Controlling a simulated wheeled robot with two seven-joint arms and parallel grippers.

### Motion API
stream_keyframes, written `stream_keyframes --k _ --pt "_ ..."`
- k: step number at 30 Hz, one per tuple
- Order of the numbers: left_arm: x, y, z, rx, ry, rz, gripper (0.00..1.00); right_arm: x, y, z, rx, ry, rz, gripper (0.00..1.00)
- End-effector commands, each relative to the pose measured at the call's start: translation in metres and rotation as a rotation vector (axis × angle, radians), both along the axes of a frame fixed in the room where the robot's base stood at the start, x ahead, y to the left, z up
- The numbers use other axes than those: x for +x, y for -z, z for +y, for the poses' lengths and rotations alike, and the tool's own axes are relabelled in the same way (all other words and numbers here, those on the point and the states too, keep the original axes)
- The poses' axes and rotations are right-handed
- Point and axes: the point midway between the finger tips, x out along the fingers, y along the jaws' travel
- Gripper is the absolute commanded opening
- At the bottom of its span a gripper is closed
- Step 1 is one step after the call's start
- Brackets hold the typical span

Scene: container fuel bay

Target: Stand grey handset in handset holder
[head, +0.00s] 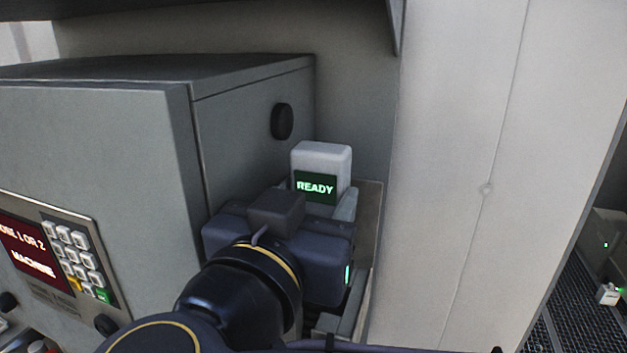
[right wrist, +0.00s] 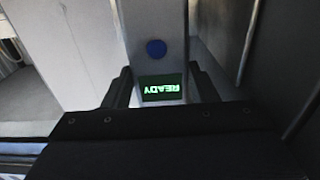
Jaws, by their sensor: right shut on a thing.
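The grey handset (head: 321,158) is a pale block with a green-lit READY screen, upright in the head view beside the grey cabinet. My right gripper (head: 316,200) is shut on it, one finger on each side. In the right wrist view the handset (right wrist: 162,68) shows between the fingers of the right gripper (right wrist: 162,92), with its READY screen upside down and a blue round button. The handset's lower end is hidden behind my gripper. I cannot make out the handset holder for certain, nor whether the handset touches it. My left gripper is not in view.
A grey cabinet (head: 250,130) with a black knob (head: 282,121) stands close on the left. Its front has a keypad (head: 72,255) and a red display (head: 30,255). A pale wall panel (head: 470,150) rises on the right. A narrow ledge (head: 371,205) lies between them.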

Motion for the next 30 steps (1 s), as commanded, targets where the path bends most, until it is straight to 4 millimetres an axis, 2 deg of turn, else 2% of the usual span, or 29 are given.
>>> stream_keyframes --k 1,13,30 --pt "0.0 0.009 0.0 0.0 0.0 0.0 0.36 0.0 0.009 0.0 0.001 0.0 -0.001 0.21" --pt "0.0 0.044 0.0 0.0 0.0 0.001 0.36 0.0 0.045 0.0 0.003 0.0 -0.002 0.21" --pt "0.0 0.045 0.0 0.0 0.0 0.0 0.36 0.0 0.054 0.0 0.002 0.0 -0.002 0.21"
